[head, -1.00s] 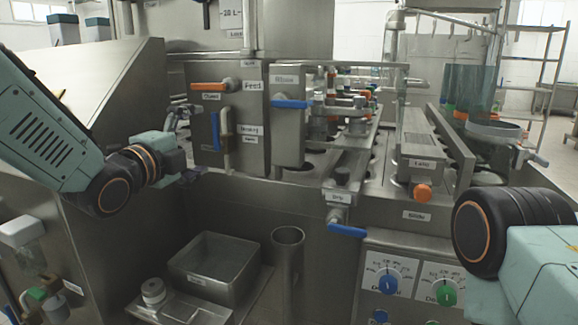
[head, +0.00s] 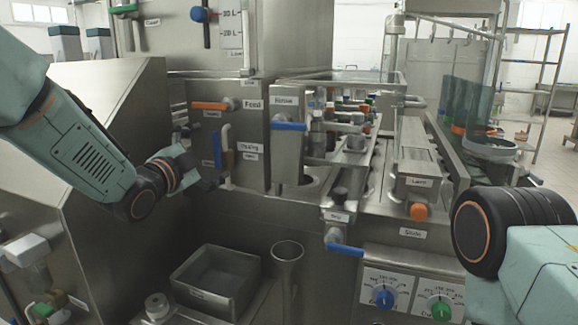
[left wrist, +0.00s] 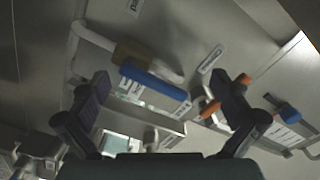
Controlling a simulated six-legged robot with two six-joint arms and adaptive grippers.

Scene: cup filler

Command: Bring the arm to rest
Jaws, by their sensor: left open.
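My left gripper (head: 208,174) shows in the head view at the end of the teal arm from the left, in front of the steel machine's front panel. In the left wrist view both dark fingers of my left gripper (left wrist: 168,88) are spread apart with nothing between them. Beyond them are a blue handle (left wrist: 155,80) and an orange handle (left wrist: 225,98) with label plates. I cannot tell from these views how far the fingers are from the panel. Part of my right arm (head: 545,265) shows at the lower right of the head view; its gripper is out of view.
The machine's orange feed lever (head: 210,106) and blue lever (head: 290,126) stick out near my left gripper. Below are an open steel bin (head: 215,280) and a steel cylinder (head: 287,262). A slanted steel panel (head: 110,100) stands behind my left arm.

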